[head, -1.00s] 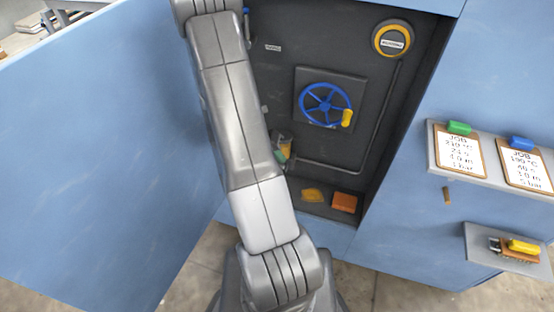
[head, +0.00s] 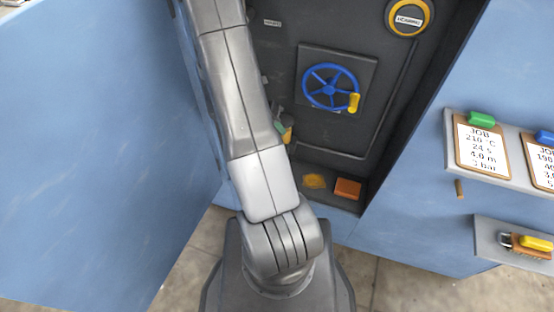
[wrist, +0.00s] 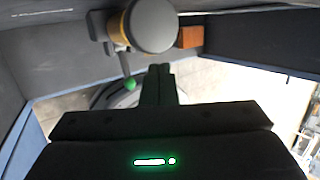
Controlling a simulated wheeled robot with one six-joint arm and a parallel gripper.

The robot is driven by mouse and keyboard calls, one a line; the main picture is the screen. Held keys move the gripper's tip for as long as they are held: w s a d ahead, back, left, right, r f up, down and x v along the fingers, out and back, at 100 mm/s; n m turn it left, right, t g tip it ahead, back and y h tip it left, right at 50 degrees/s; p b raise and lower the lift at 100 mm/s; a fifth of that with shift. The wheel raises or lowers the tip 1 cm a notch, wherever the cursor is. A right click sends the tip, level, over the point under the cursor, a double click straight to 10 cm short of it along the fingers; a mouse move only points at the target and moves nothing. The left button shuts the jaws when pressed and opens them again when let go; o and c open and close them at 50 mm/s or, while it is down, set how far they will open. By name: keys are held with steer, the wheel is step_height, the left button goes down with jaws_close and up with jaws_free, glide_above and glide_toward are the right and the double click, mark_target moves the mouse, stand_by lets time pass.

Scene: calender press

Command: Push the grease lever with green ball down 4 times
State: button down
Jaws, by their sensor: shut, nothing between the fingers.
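The green ball (wrist: 130,84) of the grease lever shows in the wrist view, at the end of a short dark rod. The rod hangs below a yellow-brown fitting (wrist: 118,30) beside a round grey end piece (wrist: 152,25). My gripper (wrist: 158,72) is shut and empty. Its fingertips appear just right of the ball in the picture; I cannot tell whether they touch it. In the head view my arm hides the gripper and most of the lever area. Small green and yellow parts (head: 287,135) show at the arm's right edge, too small to identify surely.
The cabinet's back holds a blue handwheel (head: 331,87) and a yellow-ringed gauge (head: 409,17). An orange block (head: 347,189) lies on the cabinet floor. The open blue door (head: 90,150) stands at left. Clipboards (head: 482,146) sit on the right shelf.

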step_height(320, 180, down, 7)
steer(key=s+b, duration=0.2)
steer(key=b, duration=0.4)
steer(key=shift+s+a, duration=0.2)
steer(key=shift+a, duration=0.2)
stand_by(1.3)
steer(key=shift+s+f, duration=0.15)
steer(key=shift+f, duration=0.15)
steer(key=shift+s+a+f+b, duration=0.1)
steer(key=shift+s+f+b, duration=0.2)
steer(key=shift+f+b, duration=0.45)
steer(key=shift+s+a+f+b, duration=0.1)
steer(key=shift+s+f+b, duration=0.2)
steer(key=shift+f+b, duration=0.45)
stand_by(1.8)
stand_by(0.6)
steer(key=shift+w+d+r+p, duration=0.1)
steer(key=shift+w+r+p, duration=0.15)
steer(key=shift+r+p, duration=0.5)
steer(key=shift+w+d+r+p, duration=0.1)
steer(key=shift+w+r+p, duration=0.15)
steer(key=shift+r+p, duration=0.4)
steer(key=shift+w+d+r+p, duration=0.1)
steer(key=shift+w+r+p, duration=0.15)
steer(key=shift+r+p, duration=0.5)
steer(key=shift+f, duration=0.25)
